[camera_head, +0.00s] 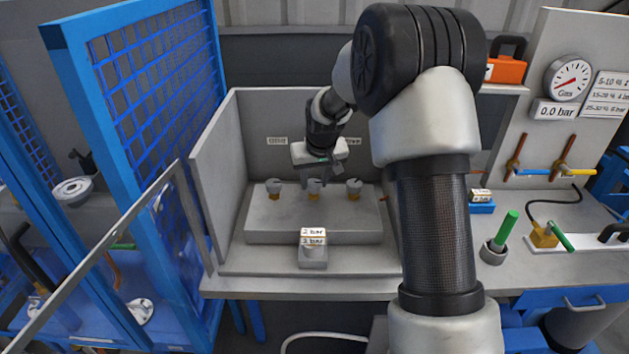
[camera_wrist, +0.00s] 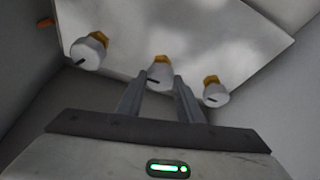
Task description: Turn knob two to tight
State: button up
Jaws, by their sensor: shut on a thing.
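Three white knobs with brass-coloured bases stand in a row on a grey block. The middle knob (camera_head: 314,187) is between the fingers of my gripper (camera_head: 314,180), which is shut on it. In the wrist view my gripper (camera_wrist: 160,88) has one finger on each side of the middle knob (camera_wrist: 160,74), and a dark pointer line shows on its face. The left knob (camera_head: 273,187) and the right knob (camera_head: 354,187) stand free on either side. Labels on the back wall are partly hidden by my gripper and too small to read fully.
The grey block (camera_head: 262,222) sits in a walled bay. A small block with a "2 bar" label (camera_head: 313,237) stands in front. A blue mesh fence (camera_head: 150,75) is at left. A gauge (camera_head: 567,78), a green-handled tool (camera_head: 506,228) and a brass fitting (camera_head: 544,235) are at right.

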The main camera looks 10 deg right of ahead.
jog(key=o, duration=1.1)
jog(key=shift+c, duration=0.2)
jog(key=p+v, duration=0.1)
jog(key=v, duration=1.6)
jog(key=shift+r, duration=0.25)
jog(key=shift+s, duration=0.1)
